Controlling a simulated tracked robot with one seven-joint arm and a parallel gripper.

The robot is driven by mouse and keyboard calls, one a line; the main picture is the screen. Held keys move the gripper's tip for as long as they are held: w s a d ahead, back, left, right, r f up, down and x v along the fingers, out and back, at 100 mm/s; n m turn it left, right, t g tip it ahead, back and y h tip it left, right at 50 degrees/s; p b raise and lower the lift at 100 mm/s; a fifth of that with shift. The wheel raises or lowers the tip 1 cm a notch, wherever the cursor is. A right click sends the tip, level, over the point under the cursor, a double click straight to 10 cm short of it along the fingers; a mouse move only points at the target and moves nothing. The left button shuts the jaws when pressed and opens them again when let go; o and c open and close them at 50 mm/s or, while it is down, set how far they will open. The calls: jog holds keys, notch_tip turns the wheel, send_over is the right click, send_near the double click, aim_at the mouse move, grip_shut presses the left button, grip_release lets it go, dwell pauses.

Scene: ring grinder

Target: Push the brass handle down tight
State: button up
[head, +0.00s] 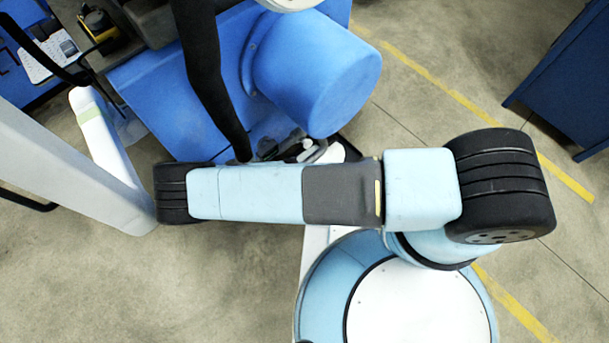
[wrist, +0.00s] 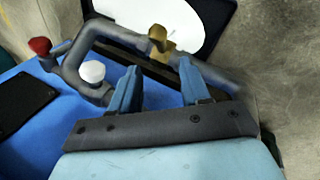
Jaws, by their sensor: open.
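The brass handle (wrist: 159,40) shows at the top centre of the wrist view, on or against a grey bent tube frame (wrist: 105,32). My gripper (wrist: 158,64) has its two blue fingers spread apart with nothing held between them. The handle appears just beyond the fingertips, roughly in line with the gap. I cannot tell whether a finger touches the handle or the tube. I cannot make out the handle or my gripper in the head view.
A red knob (wrist: 40,46) and a white knob (wrist: 93,72) sit left of the fingers, close to the tube. The big blue machine housing (head: 315,75) stands behind my arm. A dark blue cabinet (head: 570,75) is at right. Concrete floor lies open at lower left.

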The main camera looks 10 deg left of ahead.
jog(key=x, duration=1.2)
jog(key=shift+w+f, duration=0.15)
